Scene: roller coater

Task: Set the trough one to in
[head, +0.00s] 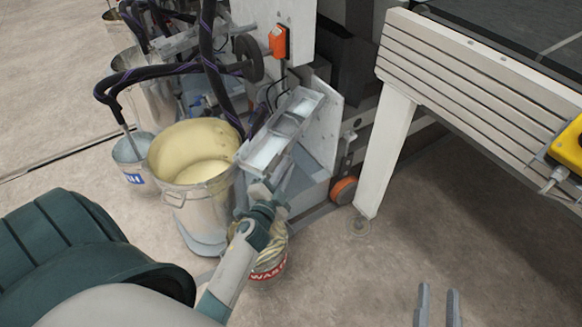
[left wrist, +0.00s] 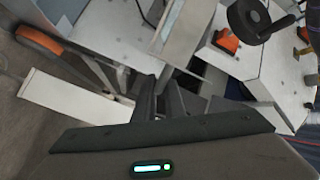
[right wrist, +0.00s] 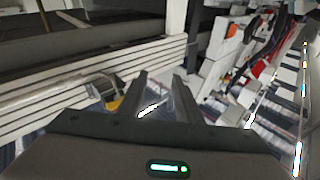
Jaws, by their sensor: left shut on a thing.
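The trough (head: 281,134) is a long, light grey tray on the side of the white machine, sloping down toward the lower left. It also shows in the left wrist view (left wrist: 178,32), just beyond the fingers. My left gripper (head: 262,192) is at the trough's lower near end, shut on a part there. That part is mostly hidden by the fingers (left wrist: 160,82), and I cannot tell its shape. My right gripper (head: 438,300) is open and empty over bare floor at the bottom right. Its two fingers stand apart in the right wrist view (right wrist: 160,88).
A metal bucket of cream liquid (head: 196,195) stands left of the trough. A waste bin (head: 270,264) is below my left gripper. An orange switch (head: 279,42) is above the trough. A slatted white frame with a leg (head: 386,150) stands right.

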